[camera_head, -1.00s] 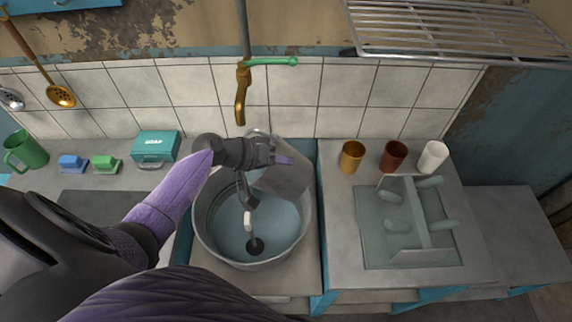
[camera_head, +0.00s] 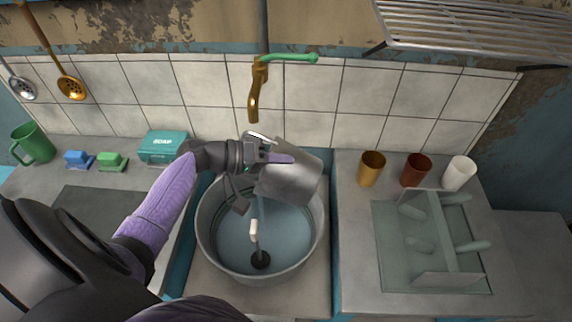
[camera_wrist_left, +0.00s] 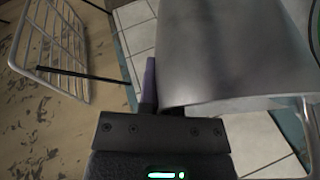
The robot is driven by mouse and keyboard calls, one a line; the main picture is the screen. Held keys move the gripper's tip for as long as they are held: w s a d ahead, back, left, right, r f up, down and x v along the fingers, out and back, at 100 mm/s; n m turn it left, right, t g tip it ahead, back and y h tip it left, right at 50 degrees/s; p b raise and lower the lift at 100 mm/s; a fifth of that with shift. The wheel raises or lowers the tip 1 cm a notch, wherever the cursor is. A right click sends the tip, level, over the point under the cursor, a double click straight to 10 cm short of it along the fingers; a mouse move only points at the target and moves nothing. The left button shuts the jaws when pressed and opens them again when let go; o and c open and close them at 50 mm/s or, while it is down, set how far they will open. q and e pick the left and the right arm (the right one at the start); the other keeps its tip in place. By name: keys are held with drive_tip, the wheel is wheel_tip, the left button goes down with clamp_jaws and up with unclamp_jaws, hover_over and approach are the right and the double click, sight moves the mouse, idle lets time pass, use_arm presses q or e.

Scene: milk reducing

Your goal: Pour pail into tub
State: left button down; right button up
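A grey metal pail (camera_head: 292,178) is tilted above the back right part of a round metal tub (camera_head: 207,238). The pail also fills the upper right of the left wrist view (camera_wrist_left: 235,50). My left gripper (camera_head: 280,158) is at the pail's upper side and appears shut on it; the exact grip is partly hidden. The tub holds a bluish, water-like surface with a dark round plug and a white piece on a chain inside. My right gripper does not show.
A brass tap (camera_head: 256,90) with a green handle hangs behind the tub. A brass cup (camera_head: 371,168), a red cup (camera_head: 416,169) and a white cup (camera_head: 459,173) stand right, behind a dish rack (camera_head: 447,240). A soap box (camera_head: 163,146) stands left.

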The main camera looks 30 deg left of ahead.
use_arm(q)
drive_tip(key=shift+s+a+f+n+t+h+b, duration=0.25)
drive_tip(key=shift+a+h+b, duration=0.2)
drive_tip(key=shift+b, duration=0.6)
drive_tip(key=shift+s+a+f+n+t+h+b, duration=0.15)
drive_tip(key=shift+a+t+h+b, duration=0.3)
drive_tip(key=shift+b, duration=0.6)
drive_tip(key=shift+s+a+f+n+t+h+b, duration=0.25)
drive_tip(key=shift+a+b, duration=0.35)
drive_tip(key=shift+b, duration=0.45)
drive_tip(key=shift+a+f+t+h+b, duration=0.25)
drive_tip(key=shift+a+h+b, duration=0.15)
drive_tip(key=shift+b, duration=0.45)
drive_tip(key=shift+s+a+r, duration=0.1)
drive_tip(key=shift+a+r, duration=0.05)
drive_tip(key=shift+a, duration=0.1)
drive_tip(key=shift+r, duration=0.1)
